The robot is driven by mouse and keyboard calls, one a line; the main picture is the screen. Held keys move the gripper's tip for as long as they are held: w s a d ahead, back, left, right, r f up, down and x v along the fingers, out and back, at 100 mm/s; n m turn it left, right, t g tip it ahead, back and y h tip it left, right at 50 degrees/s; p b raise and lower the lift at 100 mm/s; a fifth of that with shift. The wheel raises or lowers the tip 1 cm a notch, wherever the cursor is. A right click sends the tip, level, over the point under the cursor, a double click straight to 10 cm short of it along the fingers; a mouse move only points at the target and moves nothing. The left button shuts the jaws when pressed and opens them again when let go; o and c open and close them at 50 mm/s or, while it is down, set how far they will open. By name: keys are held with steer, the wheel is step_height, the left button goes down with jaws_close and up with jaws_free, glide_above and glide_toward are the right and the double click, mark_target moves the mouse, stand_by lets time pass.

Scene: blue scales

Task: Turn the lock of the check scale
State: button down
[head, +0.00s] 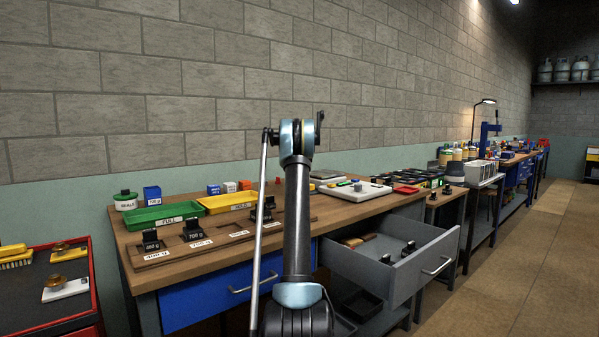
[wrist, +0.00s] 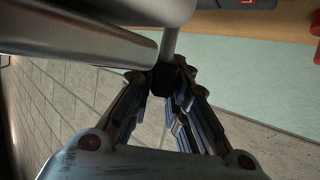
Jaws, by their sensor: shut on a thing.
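My gripper (wrist: 165,88) shows in the wrist view with its two jointed fingers drawn together at the tips. They are shut on a small black piece (wrist: 168,75) at the end of a thin metal rod (wrist: 171,42). Large silver cylinders (wrist: 90,38) cover the upper left of that view. In the head view my arm stands upright in the middle, and a long thin metal rod (head: 262,220) runs down beside it on the left. The finger contact is hard to make out there. I cannot clearly pick out the check scale or its lock in either view.
The wooden bench (head: 330,210) carries a green tray (head: 165,217), a yellow tray (head: 228,202), black weights on a wooden rack (head: 158,257), and a white board (head: 352,191). A grey drawer (head: 400,283) stands open at right. A dark, red-edged cart (head: 95,268) stands at left. The floor at right is clear.

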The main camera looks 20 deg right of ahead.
steer(key=shift+n+y, duration=0.6)
steer(key=shift+y, duration=0.1)
stand_by(0.3)
steer(key=c, duration=1.6)
jaws_free()
steer(key=shift+o, duration=0.2)
steer(key=shift+s, duration=0.15)
steer(key=v, duration=1.1)
steer(key=shift+s, duration=0.35)
